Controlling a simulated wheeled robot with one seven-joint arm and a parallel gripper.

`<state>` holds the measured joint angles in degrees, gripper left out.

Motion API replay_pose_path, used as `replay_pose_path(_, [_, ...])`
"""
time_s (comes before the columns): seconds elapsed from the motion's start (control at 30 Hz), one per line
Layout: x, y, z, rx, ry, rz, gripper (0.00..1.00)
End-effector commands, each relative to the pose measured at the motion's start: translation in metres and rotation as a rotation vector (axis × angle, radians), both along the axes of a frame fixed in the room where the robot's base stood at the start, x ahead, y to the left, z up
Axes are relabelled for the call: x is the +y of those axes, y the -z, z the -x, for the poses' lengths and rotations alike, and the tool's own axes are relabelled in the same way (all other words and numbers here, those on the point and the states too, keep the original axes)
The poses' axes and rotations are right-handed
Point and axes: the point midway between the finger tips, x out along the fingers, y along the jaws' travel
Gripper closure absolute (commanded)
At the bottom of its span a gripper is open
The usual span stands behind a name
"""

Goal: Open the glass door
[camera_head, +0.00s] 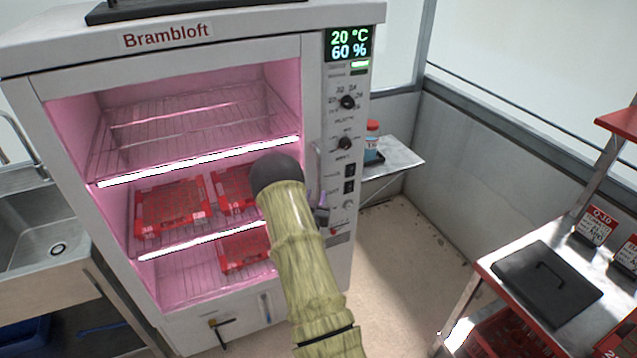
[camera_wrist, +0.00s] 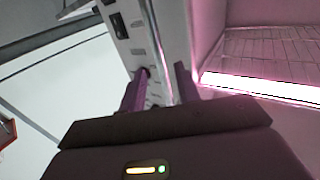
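The glass door (camera_head: 200,200) covers the pink-lit front of the white Brambloft cabinet (camera_head: 250,35) and looks shut. Its upright metal bar handle (camera_head: 316,160) runs along the right side of the door; it also shows in the wrist view (camera_wrist: 157,45). My gripper (camera_wrist: 160,82) is at the handle, with its two fingers apart and the bar between them. Gaps show beside the bar, so the fingers do not look closed on it. In the head view my arm hides most of the gripper; only a small part (camera_head: 322,214) shows near the handle's lower end.
Red trays (camera_head: 172,206) sit on wire shelves inside. A control panel (camera_head: 347,120) is right of the door. A sink (camera_head: 50,240) stands at the left. A bench with a dark lidded box (camera_head: 546,284) is at the right. Floor (camera_head: 400,245) between is clear.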

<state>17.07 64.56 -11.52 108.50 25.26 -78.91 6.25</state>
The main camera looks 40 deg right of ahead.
Motion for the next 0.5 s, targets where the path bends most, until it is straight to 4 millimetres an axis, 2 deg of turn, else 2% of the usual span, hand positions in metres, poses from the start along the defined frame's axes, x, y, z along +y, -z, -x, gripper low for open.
replay_pose_path(0.3, [-0.033,-0.002,-0.030,-0.001,0.001,0.000,0.68])
replay_pose_path(0.5, [-0.046,-0.001,-0.042,-0.001,0.000,0.001,0.68])
